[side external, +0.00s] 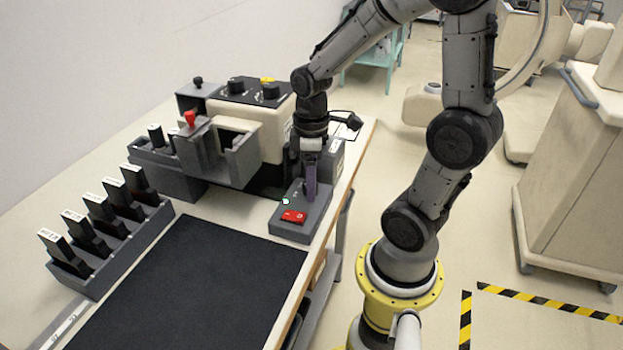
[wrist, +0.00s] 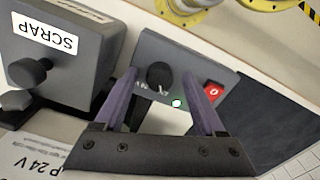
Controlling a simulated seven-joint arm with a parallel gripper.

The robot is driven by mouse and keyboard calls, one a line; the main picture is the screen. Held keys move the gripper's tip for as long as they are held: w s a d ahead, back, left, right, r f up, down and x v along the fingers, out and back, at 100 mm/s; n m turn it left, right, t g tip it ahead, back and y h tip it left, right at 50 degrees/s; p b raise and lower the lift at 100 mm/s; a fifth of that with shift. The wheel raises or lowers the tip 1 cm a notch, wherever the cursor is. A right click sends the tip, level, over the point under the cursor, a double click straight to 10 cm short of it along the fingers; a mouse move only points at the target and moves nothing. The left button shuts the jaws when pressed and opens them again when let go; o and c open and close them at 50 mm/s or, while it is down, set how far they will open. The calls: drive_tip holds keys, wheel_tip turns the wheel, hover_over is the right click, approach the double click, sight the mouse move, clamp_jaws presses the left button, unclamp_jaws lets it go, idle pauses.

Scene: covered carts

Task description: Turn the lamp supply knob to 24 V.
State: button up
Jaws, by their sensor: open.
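The lamp supply is a grey sloped box (side external: 288,234) at the table's right edge, with a red switch (side external: 294,217) and a lit green lamp (side external: 285,201). In the wrist view its panel (wrist: 190,62) carries a round black knob (wrist: 160,75) with small white marks beside it, too small to read. The red switch (wrist: 213,92) and green lamp (wrist: 177,103) also show there. My gripper (side external: 311,192) points down over the box, its purple fingers apart. In the wrist view the fingers of my gripper (wrist: 161,77) stand either side of the knob with gaps; contact is not visible. The side view hides the knob.
A grey box labelled SCRAP (wrist: 85,50) stands close beside the supply in the wrist view. A cream unit with black knobs (side external: 245,120) stands behind. A rack of labelled black holders (side external: 105,245) and a dark mat (side external: 190,280) lie to the left.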

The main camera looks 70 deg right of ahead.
clamp_jaws()
idle(0.4)
drive_tip(key=shift+m, duration=0.4)
drive_tip(key=m, duration=1.1)
drive_tip(key=shift+a, duration=0.15)
idle(0.5)
unclamp_jaws()
